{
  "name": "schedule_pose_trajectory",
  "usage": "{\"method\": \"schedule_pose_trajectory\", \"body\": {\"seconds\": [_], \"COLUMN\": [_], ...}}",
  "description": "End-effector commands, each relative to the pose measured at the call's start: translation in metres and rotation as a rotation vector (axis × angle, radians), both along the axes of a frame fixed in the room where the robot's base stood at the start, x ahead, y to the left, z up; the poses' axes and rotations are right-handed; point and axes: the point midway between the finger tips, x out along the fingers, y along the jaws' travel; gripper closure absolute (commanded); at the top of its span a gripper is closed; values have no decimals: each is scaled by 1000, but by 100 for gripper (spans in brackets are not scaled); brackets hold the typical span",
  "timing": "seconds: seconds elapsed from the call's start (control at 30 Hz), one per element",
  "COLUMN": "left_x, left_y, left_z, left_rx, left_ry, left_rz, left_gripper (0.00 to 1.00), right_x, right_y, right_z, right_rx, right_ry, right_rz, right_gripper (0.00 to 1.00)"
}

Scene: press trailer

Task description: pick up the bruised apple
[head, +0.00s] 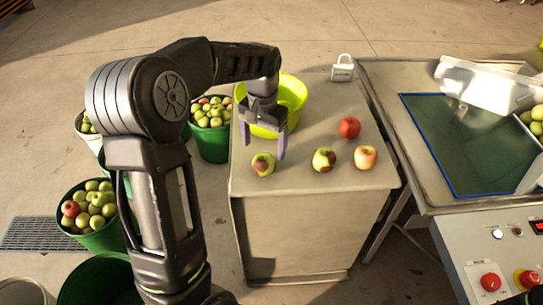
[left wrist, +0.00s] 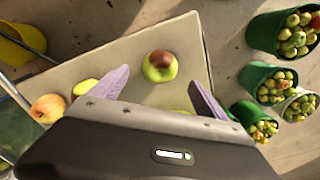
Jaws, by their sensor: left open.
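A green apple with a reddish-brown patch (head: 263,164) sits near the front left of the table top; it also shows in the left wrist view (left wrist: 160,66), between and beyond my fingertips. A second green apple with a dark patch (head: 323,160) sits to its right, partly hidden by a finger in the left wrist view (left wrist: 85,88). I cannot tell for sure which is the bruised one. A yellow-red apple (head: 365,157) and a red apple (head: 349,127) are further right. My left gripper (head: 264,146) is open and empty, fingers down, above and behind the first apple.
A yellow-green bowl (head: 291,92) stands behind my left gripper on the table (head: 310,187). A white padlock-shaped object (head: 342,68) is at the back. Green buckets of apples (head: 212,142) stand left on the floor. A press with a blue-edged tray (head: 462,190) is right.

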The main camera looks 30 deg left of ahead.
Motion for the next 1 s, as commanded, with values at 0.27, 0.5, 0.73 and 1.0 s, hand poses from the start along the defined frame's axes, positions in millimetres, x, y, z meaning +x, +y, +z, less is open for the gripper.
{"method": "schedule_pose_trajectory", "body": {"seconds": [0.27, 0.5, 0.73, 1.0], "left_x": [0, 0, 0, 1], "left_y": [0, 0, 0, 1], "left_z": [-4, -26, -26, -46], "left_rx": [0, 0, 0, -1], "left_ry": [1, 1, -1, 4], "left_rz": [0, 0, 0, 0], "left_gripper": [15, 15, 15, 15], "right_x": [-1, 0, 0, 0], "right_y": [0, 0, 0, 0], "right_z": [0, 1, 1, 6], "right_rx": [0, 0, 0, 0], "right_ry": [1, 1, 1, 1], "right_rz": [0, 0, 0, 0], "right_gripper": [64, 64, 64, 64]}}
